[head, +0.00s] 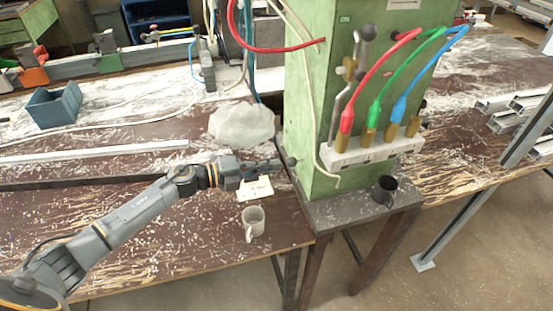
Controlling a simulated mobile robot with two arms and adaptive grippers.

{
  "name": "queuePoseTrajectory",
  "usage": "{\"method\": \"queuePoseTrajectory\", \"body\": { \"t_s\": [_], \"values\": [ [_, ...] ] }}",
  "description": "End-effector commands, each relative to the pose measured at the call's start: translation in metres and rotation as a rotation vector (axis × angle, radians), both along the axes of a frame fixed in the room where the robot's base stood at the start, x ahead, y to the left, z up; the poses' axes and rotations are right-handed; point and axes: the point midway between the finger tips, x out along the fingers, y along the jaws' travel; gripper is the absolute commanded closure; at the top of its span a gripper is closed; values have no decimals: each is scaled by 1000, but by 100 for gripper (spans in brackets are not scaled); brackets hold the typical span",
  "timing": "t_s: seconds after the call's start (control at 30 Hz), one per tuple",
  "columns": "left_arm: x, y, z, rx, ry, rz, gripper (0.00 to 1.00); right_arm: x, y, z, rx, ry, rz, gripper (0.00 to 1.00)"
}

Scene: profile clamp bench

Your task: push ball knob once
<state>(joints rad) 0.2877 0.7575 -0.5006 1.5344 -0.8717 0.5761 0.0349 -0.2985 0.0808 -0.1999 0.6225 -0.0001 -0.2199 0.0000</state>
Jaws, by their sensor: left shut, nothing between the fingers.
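A small dark round knob (291,161) sits low on the left side of the green cabinet (305,110). My left gripper (274,165) is shut and empty, with its fingertips pointing right at this knob. The tips are at or very close to it; I cannot tell whether they touch. A grey ball (368,32) tops a lever on the cabinet's front, well away from the gripper. I cannot tell for certain which of the two is the task's ball knob. My right gripper is not in view.
A grey mug (254,223) and a pale card (255,189) lie below the gripper on the bench. A translucent bag (241,125) is behind it. A black mug (384,190) stands before the cabinet. Red, green and blue hoses hang on its front.

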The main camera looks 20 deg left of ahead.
Motion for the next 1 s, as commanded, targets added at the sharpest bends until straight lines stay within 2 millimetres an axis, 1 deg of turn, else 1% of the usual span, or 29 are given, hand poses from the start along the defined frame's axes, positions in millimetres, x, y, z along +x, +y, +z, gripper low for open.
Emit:
{"method": "queuePoseTrajectory", "body": {
  "t_s": [0.03, 0.17, 0.57, 0.67, 0.8, 1.0],
  "values": [
    [5, -5, 2, -2, -2, 1, 100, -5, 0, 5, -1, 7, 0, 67],
    [10, -13, -1, -1, -1, 1, 100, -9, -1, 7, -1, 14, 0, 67],
    [12, -15, -3, 1, -1, 1, 100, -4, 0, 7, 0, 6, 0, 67],
    [16, -20, -3, -1, -2, 1, 100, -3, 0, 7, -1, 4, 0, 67],
    [25, -34, -3, -1, -2, 0, 100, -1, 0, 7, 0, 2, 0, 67],
    [25, -36, -3, -2, -3, -1, 100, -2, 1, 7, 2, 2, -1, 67]
  ]
}}
